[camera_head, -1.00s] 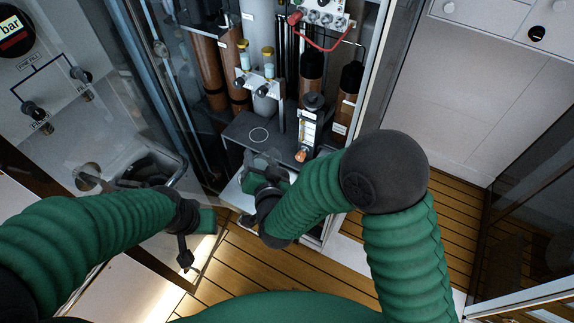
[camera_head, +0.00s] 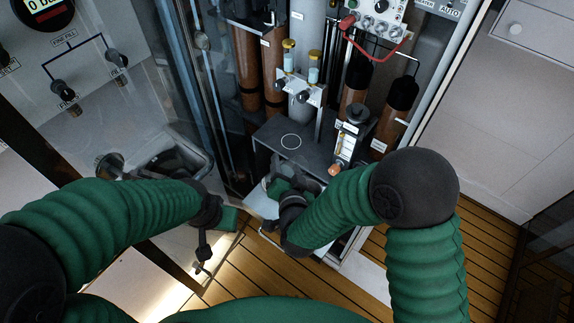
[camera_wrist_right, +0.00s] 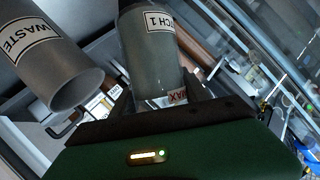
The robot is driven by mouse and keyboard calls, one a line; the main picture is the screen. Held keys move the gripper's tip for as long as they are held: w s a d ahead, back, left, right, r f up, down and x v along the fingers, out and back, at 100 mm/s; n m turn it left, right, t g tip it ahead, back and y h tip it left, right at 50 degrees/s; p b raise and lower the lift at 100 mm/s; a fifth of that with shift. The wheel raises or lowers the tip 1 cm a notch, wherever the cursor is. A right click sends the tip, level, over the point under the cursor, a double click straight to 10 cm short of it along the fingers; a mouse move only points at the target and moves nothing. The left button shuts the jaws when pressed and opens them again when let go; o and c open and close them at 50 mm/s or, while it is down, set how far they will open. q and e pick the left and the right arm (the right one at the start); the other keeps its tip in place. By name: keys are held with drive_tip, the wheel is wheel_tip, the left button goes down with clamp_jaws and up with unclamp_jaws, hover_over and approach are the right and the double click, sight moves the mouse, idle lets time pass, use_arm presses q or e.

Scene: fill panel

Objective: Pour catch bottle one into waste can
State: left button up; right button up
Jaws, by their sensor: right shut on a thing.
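Catch bottle one (camera_wrist_right: 152,60), a grey cylinder with a white label ending in "CH 1" and a red-lettered "MAX" mark, is in the right wrist view. My right gripper (camera_wrist_right: 158,103) is shut on it; in the head view this gripper (camera_head: 284,188) is low in front of the cabinet and largely hides what it holds. The waste can (camera_wrist_right: 58,65), a grey cylinder labelled "WASTE" with a round open mouth, is left of the bottle in the wrist view, apart from it. I cannot tell the bottle's tilt. My left gripper (camera_head: 203,255) hangs at the lower left; its opening is unclear.
Brown cylinders (camera_head: 272,70), small yellow-capped vials (camera_head: 313,67) and a red hose (camera_head: 385,52) fill the cabinet. A dark basin (camera_head: 170,160) is at left. Wooden floor lies below.

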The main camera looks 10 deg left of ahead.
drive_tip(key=shift+w+d, duration=0.1)
drive_tip(key=shift+d, duration=0.5)
drive_tip(key=shift+a+f+m+b, duration=0.15)
drive_tip(key=shift+a+m+b, duration=0.3)
drive_tip(key=shift+b, duration=0.2)
use_arm(q)
drive_tip(key=shift+d+f, duration=0.3)
drive_tip(key=shift+f, duration=0.3)
drive_tip(key=shift+d, duration=0.1)
use_arm(e)
drive_tip(key=shift+d, duration=0.1)
drive_tip(key=shift+a+m+y+b, duration=0.25)
drive_tip(key=shift+y+b, duration=0.05)
drive_tip(key=shift+b, duration=0.25)
use_arm(q)
drive_tip(key=shift+f, duration=0.7)
drive_tip(key=shift+f+b, duration=0.15)
drive_tip(key=shift+b, duration=0.2)
use_arm(e)
drive_tip(key=shift+m, duration=0.3)
